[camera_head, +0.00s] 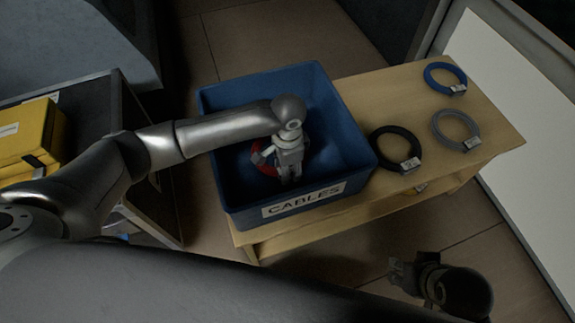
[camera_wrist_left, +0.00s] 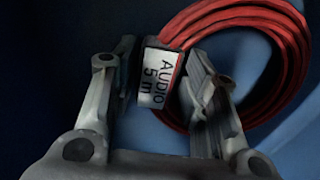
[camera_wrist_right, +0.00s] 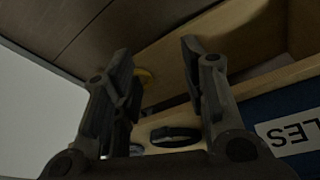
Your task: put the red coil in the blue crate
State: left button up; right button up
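The red coil (camera_head: 263,166) is inside the blue crate (camera_head: 222,187), low down near its floor, partly hidden by my left gripper (camera_head: 287,178). In the left wrist view the red coil (camera_wrist_left: 290,45) has a white tag reading "AUDIO 5 m" (camera_wrist_left: 157,78). My left gripper (camera_wrist_left: 165,65) has its fingers on both sides of this tag, seemingly closed on it. My right gripper (camera_head: 398,272) is off the near side of the table; in the right wrist view its fingers (camera_wrist_right: 160,60) are wide apart and empty.
On the wooden table (camera_head: 390,95), right of the crate, lie a black coil (camera_head: 376,139), a grey coil (camera_head: 437,125) and a blue coil (camera_head: 428,75). A yellow case (camera_head: 30,140) is on a dark stand at left. A white panel (camera_head: 520,100) stands at right.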

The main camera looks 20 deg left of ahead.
pick_arm(q)
jog(key=shift+o, duration=1)
pick_arm(e)
jog(key=shift+f, duration=0.1)
pick_arm(q)
notch_tip(320, 180, up, 4)
jog(key=shift+f+p, duration=0.1)
jog(key=shift+p, duration=0.65)
notch_tip(320, 180, up, 8)
jog(key=p, duration=0.2)
jog(key=shift+r, duration=0.25)
pick_arm(e)
jog(key=s+x, duration=0.1)
jog(key=x, duration=0.7)
jog(key=shift+f+g, duration=0.3)
jog(key=shift+f, duration=0.2)
jog(key=shift+a, duration=0.15)
